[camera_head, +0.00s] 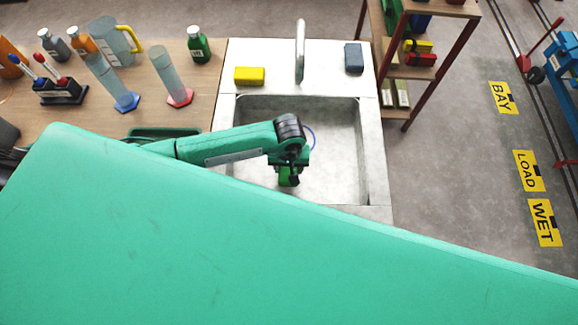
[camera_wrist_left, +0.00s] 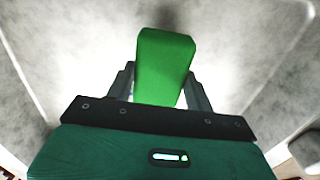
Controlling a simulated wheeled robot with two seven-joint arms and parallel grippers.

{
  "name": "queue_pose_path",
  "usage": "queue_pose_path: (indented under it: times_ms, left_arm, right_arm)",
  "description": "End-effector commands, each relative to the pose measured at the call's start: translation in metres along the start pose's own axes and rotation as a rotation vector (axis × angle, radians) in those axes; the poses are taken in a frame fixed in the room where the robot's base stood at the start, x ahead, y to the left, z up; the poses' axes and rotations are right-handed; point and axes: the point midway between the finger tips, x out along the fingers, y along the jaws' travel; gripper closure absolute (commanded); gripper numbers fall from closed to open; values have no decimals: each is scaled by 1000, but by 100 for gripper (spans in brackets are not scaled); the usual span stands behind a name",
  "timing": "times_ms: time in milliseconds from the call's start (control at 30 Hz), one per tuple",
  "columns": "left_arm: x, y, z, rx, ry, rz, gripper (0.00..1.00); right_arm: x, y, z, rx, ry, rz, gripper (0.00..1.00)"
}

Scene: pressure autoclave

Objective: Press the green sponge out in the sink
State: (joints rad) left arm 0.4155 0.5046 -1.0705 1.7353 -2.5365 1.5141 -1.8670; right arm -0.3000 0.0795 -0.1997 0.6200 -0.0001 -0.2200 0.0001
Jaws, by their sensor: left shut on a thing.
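The green sponge (camera_wrist_left: 163,62) is between the fingers of my left gripper (camera_wrist_left: 160,85), which is shut on it, in the left wrist view. In the head view my left gripper (camera_head: 289,176) is over the sink basin (camera_head: 335,150), with the green sponge (camera_head: 287,180) partly hidden beneath it. I cannot tell whether the sponge touches the basin floor. The large green surface across the front hides the near part of the sink. My right gripper is not in view.
A yellow sponge (camera_head: 249,76) and a dark grey block (camera_head: 354,58) lie on the sink's back ledge beside the tap (camera_head: 300,50). Bottles and cylinders stand on the wooden bench (camera_head: 180,60) at left. A shelf rack (camera_head: 410,70) stands right of the sink.

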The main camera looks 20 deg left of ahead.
Motion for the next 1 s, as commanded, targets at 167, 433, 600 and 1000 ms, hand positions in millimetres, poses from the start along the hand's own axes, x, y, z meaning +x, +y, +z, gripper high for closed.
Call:
queue_pose_path:
  times_ms: [167, 433, 600, 1000]
  left_arm:
    - [-18, 0, 0, 2, 1, 1, 71]
    - [-40, 1, 0, 2, 2, 3, 71]
    - [-54, 1, -1, 1, 3, 3, 71]
    - [-56, 1, 0, 1, 1, 3, 71]
  right_arm:
    - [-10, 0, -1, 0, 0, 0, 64]
    - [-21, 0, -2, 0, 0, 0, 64]
    - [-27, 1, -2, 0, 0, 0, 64]
    - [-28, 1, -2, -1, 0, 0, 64]
